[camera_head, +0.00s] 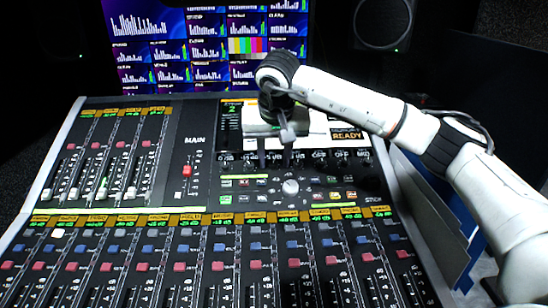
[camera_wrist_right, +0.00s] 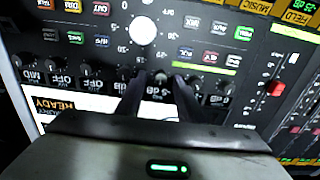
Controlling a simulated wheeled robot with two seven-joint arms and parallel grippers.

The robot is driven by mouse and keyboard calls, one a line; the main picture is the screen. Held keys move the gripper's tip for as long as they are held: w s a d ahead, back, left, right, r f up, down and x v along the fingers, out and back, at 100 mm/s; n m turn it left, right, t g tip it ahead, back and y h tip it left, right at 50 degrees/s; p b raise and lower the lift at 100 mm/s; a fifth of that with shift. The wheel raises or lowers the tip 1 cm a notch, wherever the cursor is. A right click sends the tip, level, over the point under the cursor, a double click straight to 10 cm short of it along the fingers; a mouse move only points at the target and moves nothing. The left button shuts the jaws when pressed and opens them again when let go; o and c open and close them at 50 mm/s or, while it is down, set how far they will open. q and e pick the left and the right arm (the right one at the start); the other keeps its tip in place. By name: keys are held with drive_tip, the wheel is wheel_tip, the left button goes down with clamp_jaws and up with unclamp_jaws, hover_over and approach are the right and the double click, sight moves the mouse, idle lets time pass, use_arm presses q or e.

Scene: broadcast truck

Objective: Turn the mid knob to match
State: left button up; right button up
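A row of small dark knobs runs below the display on the mixing console (camera_head: 178,190). Value labels such as dB, OFF and MID stand beside the knobs. My right gripper (camera_head: 275,154) hangs over this row, fingers pointing down at it. In the right wrist view its two dark fingers (camera_wrist_right: 160,82) are apart, on either side of one small knob (camera_wrist_right: 160,76) beside a label that seems to read -5 dB. A gap seems to show on both sides, so I cannot see contact. My left gripper is not in view.
A larger pale round knob (camera_head: 290,187) with a scale sits just in front of the row. Small coloured buttons surround it. Red-capped MAIN fader (camera_head: 187,171) is to the left. The display (camera_head: 346,133) reads READY. Monitors (camera_head: 205,45) and a speaker (camera_head: 383,22) stand behind.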

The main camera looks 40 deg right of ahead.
clamp_jaws()
drive_tip(key=shift+m, duration=0.3)
drive_tip(key=m+p, duration=0.1)
drive_tip(key=m, duration=0.3)
drive_tip(key=shift+m, duration=0.4)
drive_tip(key=m, duration=0.6)
drive_tip(key=shift+s, duration=0.1)
drive_tip(key=shift+m, duration=0.3)
unclamp_jaws()
